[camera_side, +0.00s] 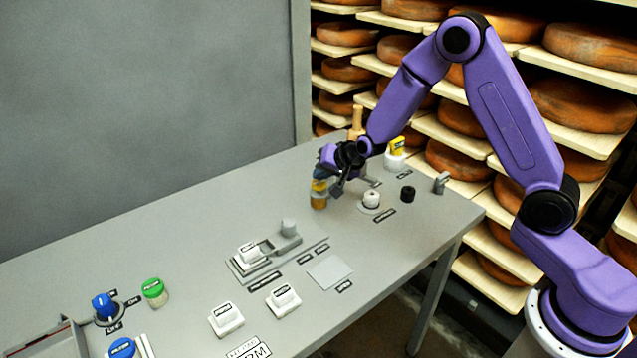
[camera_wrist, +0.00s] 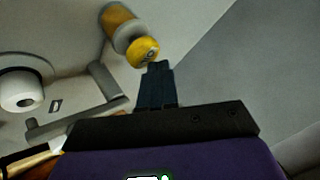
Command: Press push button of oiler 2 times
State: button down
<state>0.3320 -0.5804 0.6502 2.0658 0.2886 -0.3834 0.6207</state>
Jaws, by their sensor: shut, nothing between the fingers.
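My gripper (camera_side: 338,187) is shut and empty, low over the far part of the grey table. In the wrist view its fingers (camera_wrist: 157,84) are together, with their tips close to the yellow end of an orange and grey cylinder (camera_wrist: 144,50); I cannot tell whether they touch. That cylinder (camera_side: 319,200) stands just left of the gripper in the side view, its top partly hidden. Several push buttons are in view: a green one (camera_side: 153,288), a blue one (camera_side: 121,347) and white ones (camera_side: 225,314). Their labels are too small to read, so I cannot tell which belongs to the oiler.
A white round knob (camera_side: 371,199) and a small black knob (camera_side: 407,193) stand right of the gripper. A yellow-topped white piece (camera_side: 396,149) is behind. A blue rotary knob (camera_side: 104,306) is at front left. Shelves of cheese wheels (camera_side: 590,49) stand behind the table.

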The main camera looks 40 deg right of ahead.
aim_at(322, 184)
jog(key=shift+f, duration=0.9)
dwell(0.8)
jog(key=shift+r, duration=1.35)
jog(key=shift+r, duration=2.5)
dwell(0.5)
notch_tip(322, 184, up, 4)
jog(key=shift+f, duration=0.1)
dwell(0.3)
